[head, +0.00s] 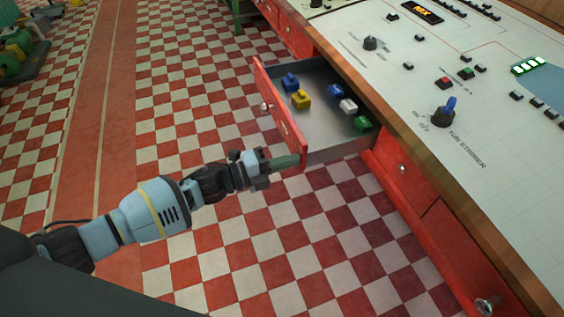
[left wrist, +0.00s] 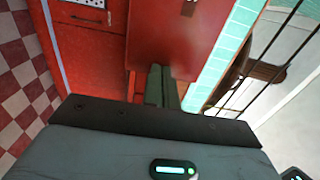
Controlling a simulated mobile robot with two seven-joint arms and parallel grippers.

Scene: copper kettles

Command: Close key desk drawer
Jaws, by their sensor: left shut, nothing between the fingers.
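The key desk drawer (head: 325,103) stands pulled out from the red desk in the head view, with several blue, yellow, white and green pieces inside. Its red front (head: 281,112) has a round metal knob (head: 265,106). My left gripper (head: 286,161) is shut and empty, its green fingers at the near end of the drawer front. In the left wrist view the shut fingers (left wrist: 161,85) point at a red panel (left wrist: 178,35); I cannot tell whether they touch it. My right gripper is not in view.
The desk top (head: 395,60) has knobs, switches and lit labels. Closed red drawers (head: 402,168) sit below its edge. The checkered floor (head: 200,110) beside the drawer is clear. Green machinery (head: 18,50) stands at the far left.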

